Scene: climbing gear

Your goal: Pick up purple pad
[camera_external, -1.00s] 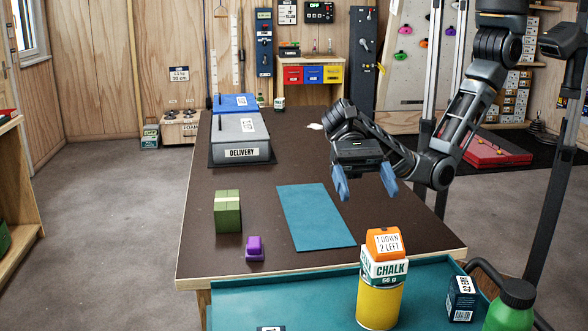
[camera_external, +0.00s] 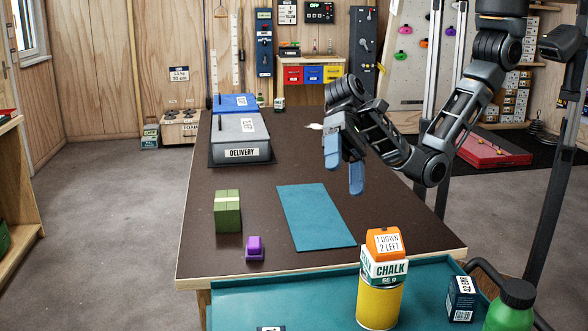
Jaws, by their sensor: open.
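The small purple pad (camera_external: 254,248) sits on the brown tabletop near its front left edge. It has a raised block on a wider base. My gripper (camera_external: 345,178) has blue fingers, is open and empty, and hangs above the table beyond and to the right of the pad, well apart from it. The gripper is seen partly from the side.
A green block (camera_external: 228,212) stands just behind the pad. A teal mat (camera_external: 314,216) lies to its right. The grey delivery box (camera_external: 240,138) is at the back left. A chalk container (camera_external: 381,285) stands on the teal surface (camera_external: 285,300) in front. The table between mat and delivery box is clear.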

